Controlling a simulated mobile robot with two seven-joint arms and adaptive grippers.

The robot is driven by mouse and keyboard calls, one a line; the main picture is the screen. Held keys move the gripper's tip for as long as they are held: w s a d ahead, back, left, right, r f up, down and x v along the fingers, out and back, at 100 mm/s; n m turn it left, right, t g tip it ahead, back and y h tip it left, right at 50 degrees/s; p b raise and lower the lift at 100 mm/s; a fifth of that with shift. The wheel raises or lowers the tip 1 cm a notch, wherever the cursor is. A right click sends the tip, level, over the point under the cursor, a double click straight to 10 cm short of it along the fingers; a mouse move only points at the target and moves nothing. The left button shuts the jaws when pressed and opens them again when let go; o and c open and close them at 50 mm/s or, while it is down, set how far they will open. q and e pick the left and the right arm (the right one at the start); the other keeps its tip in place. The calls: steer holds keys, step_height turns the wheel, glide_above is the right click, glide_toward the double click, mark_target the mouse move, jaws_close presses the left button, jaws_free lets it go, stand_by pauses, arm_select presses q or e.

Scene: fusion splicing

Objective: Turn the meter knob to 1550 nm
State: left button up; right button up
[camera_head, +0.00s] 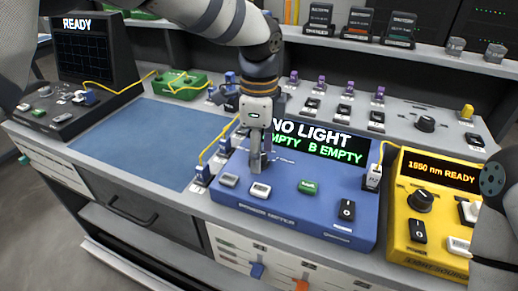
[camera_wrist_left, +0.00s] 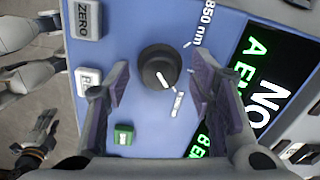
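The blue power meter (camera_head: 235,203) stands on the bench; its screen (camera_head: 318,143) shows NO LIGHT, with EMPTY lines below. My left gripper (camera_head: 258,166) points down over the meter's top panel and hides the knob in the head view. In the left wrist view, the round black knob (camera_wrist_left: 158,68) lies between the two open fingers (camera_wrist_left: 157,88), with a visible gap on each side. Its white pointer line aims to the lower right, toward a small label I cannot read. An "850 nm" label shows to the upper right of the knob. My right gripper is not visible.
Meter buttons ZERO (camera_wrist_left: 87,20), REF (camera_wrist_left: 88,81) and a green one (camera_wrist_left: 123,134) are close to the knob. The yellow light source (camera_head: 440,210) reads 1550 nm READY. Yellow fiber cables run beside the meter. A blue mat (camera_head: 150,140) is clear at the left.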

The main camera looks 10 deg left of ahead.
arm_select(q)
step_height(320, 180, up, 12)
stand_by(0.5)
